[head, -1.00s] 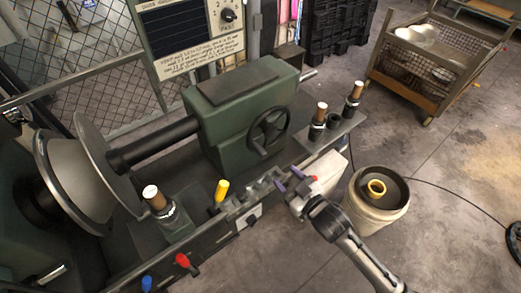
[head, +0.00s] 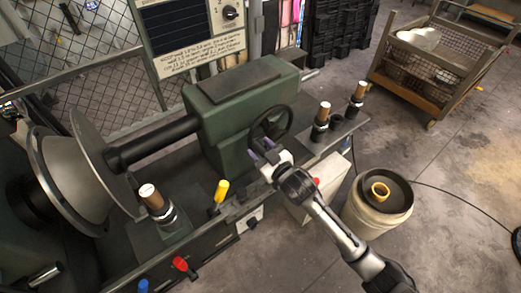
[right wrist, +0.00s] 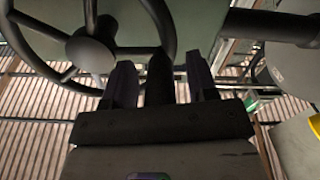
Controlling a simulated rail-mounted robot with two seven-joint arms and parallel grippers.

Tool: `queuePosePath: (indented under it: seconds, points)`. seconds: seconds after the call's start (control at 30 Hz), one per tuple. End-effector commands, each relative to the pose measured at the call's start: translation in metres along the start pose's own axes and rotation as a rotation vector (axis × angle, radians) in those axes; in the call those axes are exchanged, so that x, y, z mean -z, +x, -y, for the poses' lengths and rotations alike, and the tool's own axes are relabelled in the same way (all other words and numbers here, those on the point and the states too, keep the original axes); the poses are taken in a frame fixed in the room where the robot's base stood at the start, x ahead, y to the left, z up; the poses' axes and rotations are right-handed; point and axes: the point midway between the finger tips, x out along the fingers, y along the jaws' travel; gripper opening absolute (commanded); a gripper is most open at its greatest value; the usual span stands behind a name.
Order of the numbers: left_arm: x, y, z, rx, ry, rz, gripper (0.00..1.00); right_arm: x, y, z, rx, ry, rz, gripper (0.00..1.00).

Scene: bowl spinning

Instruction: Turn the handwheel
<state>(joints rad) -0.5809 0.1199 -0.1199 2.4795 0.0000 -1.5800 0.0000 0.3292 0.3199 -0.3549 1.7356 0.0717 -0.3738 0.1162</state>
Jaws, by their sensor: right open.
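The handwheel (head: 290,119) is a dark spoked wheel on the front face of the green machine housing (head: 228,112). In the right wrist view its rim, spokes and hub (right wrist: 90,50) fill the upper left. My right gripper (head: 262,153) is at the lower edge of the wheel, with its jaws open. In the right wrist view the wheel's dark handle (right wrist: 160,78) stands between the two spread fingers of the gripper (right wrist: 160,62), with gaps visible on both sides. In the head view my gripper hides the handle. My left gripper is not in view.
Capped posts (head: 321,118) stand on the ledge to the right. A bucket (head: 377,213) with a yellow ring is on the floor at right. A wire cart (head: 436,62) stands behind.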

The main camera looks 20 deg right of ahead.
Motion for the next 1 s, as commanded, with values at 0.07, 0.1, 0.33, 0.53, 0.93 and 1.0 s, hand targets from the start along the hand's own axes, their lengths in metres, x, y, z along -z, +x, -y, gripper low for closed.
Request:
queuePosePath:
  seconds: [0.07, 0.1, 0.33, 0.53, 0.93, 1.0]
  points:
    - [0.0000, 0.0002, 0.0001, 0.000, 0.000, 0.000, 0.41, 0.0000, 0.0008, 0.0002, 0.000, 0.000, 0.000, 0.53]
    - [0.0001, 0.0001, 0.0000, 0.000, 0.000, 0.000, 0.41, 0.0001, 0.0009, 0.0002, 0.000, 0.000, 0.000, 0.53]
    - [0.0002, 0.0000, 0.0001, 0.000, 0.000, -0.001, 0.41, 0.0002, 0.0007, 0.0002, 0.000, 0.000, 0.000, 0.47]
    - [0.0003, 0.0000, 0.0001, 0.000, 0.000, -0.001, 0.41, 0.0002, 0.0006, 0.0001, 0.000, 0.000, 0.000, 0.28]
    - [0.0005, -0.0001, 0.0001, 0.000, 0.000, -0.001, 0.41, 0.0002, 0.0005, 0.0002, 0.000, 0.000, 0.000, 0.00]
    - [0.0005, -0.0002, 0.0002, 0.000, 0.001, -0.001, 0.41, 0.0002, 0.0005, 0.0002, 0.000, 0.000, 0.000, 0.00]
